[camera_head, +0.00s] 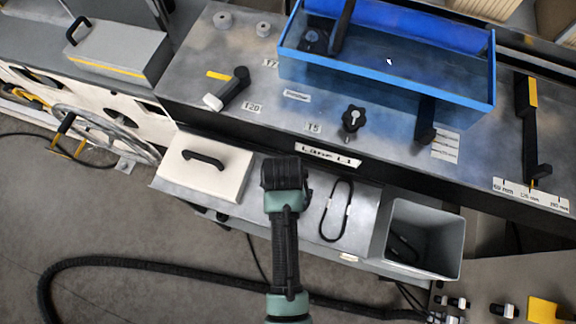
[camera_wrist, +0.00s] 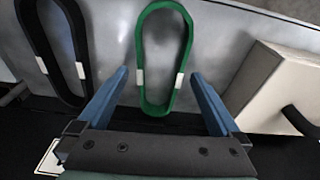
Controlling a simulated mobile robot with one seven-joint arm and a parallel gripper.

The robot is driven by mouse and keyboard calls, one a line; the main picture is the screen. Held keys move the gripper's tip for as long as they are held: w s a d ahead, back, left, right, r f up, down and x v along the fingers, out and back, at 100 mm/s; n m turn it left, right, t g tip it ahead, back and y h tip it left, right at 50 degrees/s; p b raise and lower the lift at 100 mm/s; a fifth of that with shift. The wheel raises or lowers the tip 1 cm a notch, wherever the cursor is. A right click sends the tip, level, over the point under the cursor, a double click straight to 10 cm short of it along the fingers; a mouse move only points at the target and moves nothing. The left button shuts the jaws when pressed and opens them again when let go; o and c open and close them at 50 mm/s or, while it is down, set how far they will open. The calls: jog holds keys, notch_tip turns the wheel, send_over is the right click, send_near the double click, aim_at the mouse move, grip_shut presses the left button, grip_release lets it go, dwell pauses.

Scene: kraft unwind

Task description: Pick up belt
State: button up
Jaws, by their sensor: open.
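In the wrist view a green belt (camera_wrist: 143,50), a long upright loop with a white tag on each side, lies on the grey metal shelf. A black belt (camera_wrist: 77,48) of like shape lies to its left; it also shows in the head view (camera_head: 347,205), right of my arm. My gripper (camera_wrist: 158,74) is open, its two blue fingers on either side of the green belt's lower part in the picture. Nothing is held. I cannot tell how high the fingers are above the shelf. In the head view my arm hides the green belt and the fingers.
A cream box with a black handle (camera_head: 232,172) stands left of my arm. A grey bin (camera_head: 452,240) with something dark inside is to the right. Behind is a metal bench (camera_head: 190,75) with a blue clear-walled tray (camera_head: 386,101) and a black knob (camera_head: 353,118).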

jog(key=shift+f, duration=0.35)
jog(key=shift+c, duration=0.2)
jog(key=c, duration=1.4)
